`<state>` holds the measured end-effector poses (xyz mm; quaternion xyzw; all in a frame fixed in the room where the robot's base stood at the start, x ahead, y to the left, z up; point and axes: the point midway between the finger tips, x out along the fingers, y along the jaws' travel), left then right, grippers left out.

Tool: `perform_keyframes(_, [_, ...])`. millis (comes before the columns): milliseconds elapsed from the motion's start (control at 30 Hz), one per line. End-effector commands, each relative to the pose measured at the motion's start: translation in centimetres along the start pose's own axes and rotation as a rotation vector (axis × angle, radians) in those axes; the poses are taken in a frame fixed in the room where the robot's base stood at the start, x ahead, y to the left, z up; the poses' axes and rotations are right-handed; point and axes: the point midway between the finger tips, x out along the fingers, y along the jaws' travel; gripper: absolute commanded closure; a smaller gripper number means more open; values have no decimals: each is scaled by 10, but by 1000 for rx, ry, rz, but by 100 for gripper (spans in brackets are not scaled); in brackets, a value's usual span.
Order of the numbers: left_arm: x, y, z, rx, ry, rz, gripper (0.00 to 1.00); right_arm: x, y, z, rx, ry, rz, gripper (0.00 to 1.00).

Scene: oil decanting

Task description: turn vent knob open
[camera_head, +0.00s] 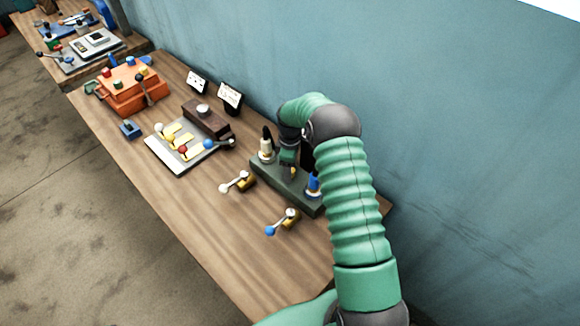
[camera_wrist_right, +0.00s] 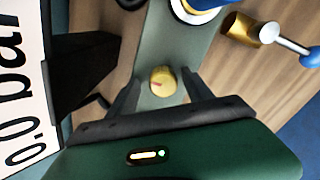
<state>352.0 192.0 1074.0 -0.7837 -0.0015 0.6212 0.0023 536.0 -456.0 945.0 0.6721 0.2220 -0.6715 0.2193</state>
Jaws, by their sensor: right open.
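The vent knob is a small round yellow knob (camera_wrist_right: 162,80) with a reddish mark on its top. It sits on the dark grey-green base plate (camera_head: 307,197), between a white-and-black fitting (camera_head: 266,145) and a blue-and-white fitting (camera_head: 313,185). My right gripper (camera_wrist_right: 161,86) is open, with one dark finger on each side of the knob in the wrist view. I cannot tell whether the fingers touch it. My left gripper is not in view.
Two brass valves with levers, one white-tipped (camera_head: 236,182) and one blue-tipped (camera_head: 283,222), stand in front of the plate. A display reading "0.0 bar" (camera_wrist_right: 22,90) is close by the gripper. A tray with levers (camera_head: 181,148) and an orange box (camera_head: 132,89) stand farther left.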

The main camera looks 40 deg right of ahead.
Motion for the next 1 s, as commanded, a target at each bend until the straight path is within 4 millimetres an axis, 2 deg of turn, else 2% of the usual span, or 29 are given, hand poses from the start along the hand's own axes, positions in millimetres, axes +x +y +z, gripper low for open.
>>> perform_keyframes(233, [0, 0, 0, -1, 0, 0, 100, 2, 0, -1, 0, 0, 1, 41])
perform_keyframes(267, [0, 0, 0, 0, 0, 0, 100, 2, 0, -1, 0, 0, 1, 43])
perform_keyframes(700, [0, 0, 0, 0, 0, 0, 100, 2, 1, 1, 1, 0, -1, 100])
perform_keyframes(1000, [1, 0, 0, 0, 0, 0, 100, 3, 1, 2, 30, -2, 0, 100])
